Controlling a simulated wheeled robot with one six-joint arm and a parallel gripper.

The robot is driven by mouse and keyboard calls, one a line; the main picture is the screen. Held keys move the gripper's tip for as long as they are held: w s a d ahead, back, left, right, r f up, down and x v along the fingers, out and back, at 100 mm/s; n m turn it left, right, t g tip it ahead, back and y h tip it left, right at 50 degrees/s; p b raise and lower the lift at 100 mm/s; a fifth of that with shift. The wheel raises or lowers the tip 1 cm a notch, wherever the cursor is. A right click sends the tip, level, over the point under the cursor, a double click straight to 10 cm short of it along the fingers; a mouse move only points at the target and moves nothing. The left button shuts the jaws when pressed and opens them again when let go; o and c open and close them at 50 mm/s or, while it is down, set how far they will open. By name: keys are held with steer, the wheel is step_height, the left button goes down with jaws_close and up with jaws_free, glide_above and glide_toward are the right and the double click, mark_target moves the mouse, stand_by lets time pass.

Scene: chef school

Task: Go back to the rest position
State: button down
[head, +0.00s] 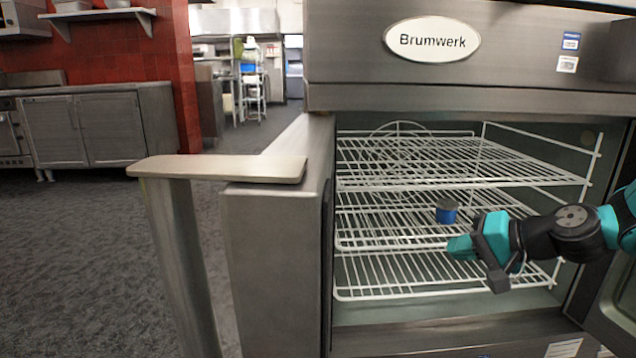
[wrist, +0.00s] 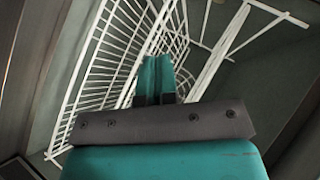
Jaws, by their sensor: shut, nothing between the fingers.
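My gripper (head: 464,247) is at the open front of the steel cabinet (head: 425,98), at the right of the head view. Its teal fingers point left, in front of the wire racks. In the wrist view the fingers (wrist: 155,72) are together with nothing between them, and white rack wires show behind them. A small blue cup-like item (head: 446,212) with a dark top stands on the middle wire rack (head: 375,225), just above and behind the fingers in the picture. It appears apart from my gripper.
An upper rack (head: 400,160) and a lower rack (head: 400,285) span the cabinet. An open door with a handle (head: 215,170) stands at the left, and another door edge (head: 612,300) at the lower right. Carpeted floor (head: 90,260) lies clear at the left.

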steer(key=s+a+r+n+g, duration=0.3)
steer(key=s+a+n+g, duration=0.4)
steer(key=s+a, duration=0.65)
steer(key=s+a+r+n+g+h+p, duration=0.1)
steer(key=s+r+n+h, duration=0.15)
steer(key=s, duration=0.35)
steer(key=s+a+r+n+g+h+p, duration=0.1)
steer(key=s+n, duration=0.2)
steer(key=s, duration=0.3)
step_height(320, 180, up, 36)
steer(key=p, duration=3.6)
steer(key=shift+w+r, duration=0.15)
steer(key=shift+r, duration=0.1)
steer(key=shift+d, duration=0.1)
